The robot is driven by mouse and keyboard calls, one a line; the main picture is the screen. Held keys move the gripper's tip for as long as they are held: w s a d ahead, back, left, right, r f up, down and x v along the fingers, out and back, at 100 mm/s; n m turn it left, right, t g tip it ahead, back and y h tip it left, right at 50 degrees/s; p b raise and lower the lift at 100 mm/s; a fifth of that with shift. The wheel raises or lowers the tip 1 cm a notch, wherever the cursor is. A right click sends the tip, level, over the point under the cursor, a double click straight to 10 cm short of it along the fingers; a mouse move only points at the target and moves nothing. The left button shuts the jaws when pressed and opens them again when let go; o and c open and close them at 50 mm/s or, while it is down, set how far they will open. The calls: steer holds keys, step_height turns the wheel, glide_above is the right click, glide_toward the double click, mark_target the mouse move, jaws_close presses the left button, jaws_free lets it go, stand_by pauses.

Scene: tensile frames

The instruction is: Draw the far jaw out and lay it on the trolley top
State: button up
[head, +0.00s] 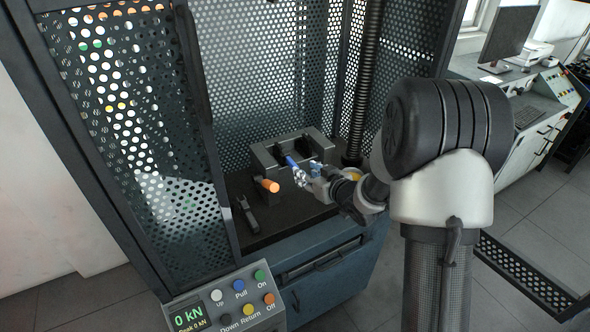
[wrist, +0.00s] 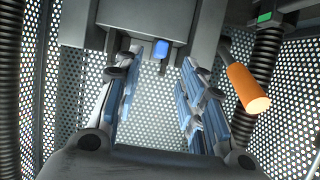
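A grey grip head (head: 265,155) sits inside the test frame, with an orange handle (head: 267,184) sticking out. In the wrist view the grip head (wrist: 195,30) is at the top, with its orange handle (wrist: 248,88) to the right. A small blue tab (wrist: 160,50) on a dark piece, perhaps the far jaw, shows in the grip head's opening. My gripper (head: 303,167) reaches the grip head from the front right. In the wrist view my gripper (wrist: 158,66) is open, its blue-padded fingers either side of the tab with gaps. I cannot make out the tab in the head view.
A dark grey tool-like piece (head: 248,214) lies on the frame's bed, left of the handle. Perforated guards (head: 140,120) close in the left and back, and a threaded column (head: 366,75) stands right. A control panel (head: 225,307) is in front. No trolley top is clearly seen.

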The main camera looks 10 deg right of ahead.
mark_target(294, 164)
steer(key=b+x, duration=0.1)
steer(key=x, duration=0.8)
steer(key=shift+w+f+b, duration=0.1)
steer(key=shift+b, duration=0.3)
jaws_close()
steer(key=s+d, duration=0.2)
steer(key=s, duration=0.6)
steer(key=shift+s+d+b, duration=0.25)
steer(key=shift+d+b, duration=0.1)
stand_by(1.0)
steer(key=shift+r, duration=0.25)
steer(key=shift+s+d+r+p, duration=0.15)
steer(key=shift+s+r+p, duration=0.4)
steer(key=shift+r, duration=0.15)
steer(key=shift+s+d+r+p, duration=0.15)
steer(key=shift+s+r+p, duration=0.35)
steer(key=shift+r, duration=0.2)
steer(key=shift+w, duration=0.1)
